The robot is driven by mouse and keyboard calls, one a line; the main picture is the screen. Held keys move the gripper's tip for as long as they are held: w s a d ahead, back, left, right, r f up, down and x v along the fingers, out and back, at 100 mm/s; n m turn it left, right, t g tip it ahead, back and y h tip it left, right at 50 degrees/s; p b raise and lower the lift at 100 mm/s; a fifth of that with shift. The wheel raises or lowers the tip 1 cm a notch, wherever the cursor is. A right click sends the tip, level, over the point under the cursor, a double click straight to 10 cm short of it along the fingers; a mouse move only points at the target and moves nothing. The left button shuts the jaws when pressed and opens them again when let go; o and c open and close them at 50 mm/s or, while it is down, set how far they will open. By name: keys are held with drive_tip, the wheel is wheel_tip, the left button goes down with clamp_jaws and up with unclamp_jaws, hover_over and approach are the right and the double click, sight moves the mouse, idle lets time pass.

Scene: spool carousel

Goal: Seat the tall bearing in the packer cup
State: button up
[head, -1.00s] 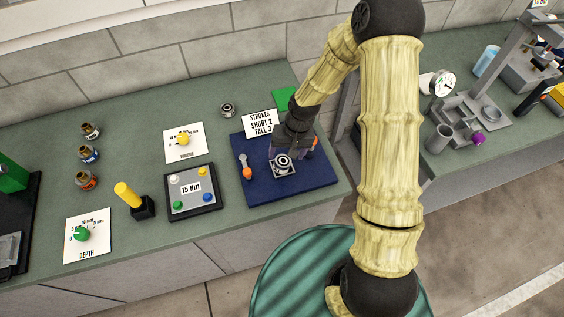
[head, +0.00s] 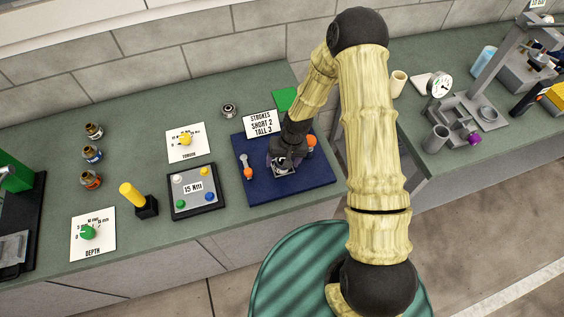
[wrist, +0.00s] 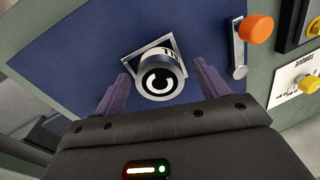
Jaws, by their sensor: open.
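A short silver cylinder (wrist: 160,80) with a dark ring mark on top and partly readable lettering on its side stands in a square metal holder (wrist: 128,62) on the blue plate; it looks like the tall bearing in the packer cup. How deep it sits cannot be told. My gripper (wrist: 158,88) is open, with its purple fingers on either side of the cylinder and visible gaps between. In the head view my gripper (head: 284,160) is over the holder (head: 285,171) and hides most of the cylinder.
The blue plate (head: 310,180) carries a lever with an orange knob (head: 248,172) at left. A sign (head: 264,123) reads strokes short 2, tall 3. A button panel (head: 194,189) and yellow handle (head: 132,194) stand left.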

idle(0.4)
drive_tip(key=c, duration=1.5)
drive_tip(key=shift+o, duration=0.2)
drive_tip(key=shift+r, duration=0.15)
wheel_tip(320, 180, up, 10)
drive_tip(key=b, duration=0.3)
drive_tip(key=shift+d+f, duration=0.1)
drive_tip(key=shift+f, duration=0.1)
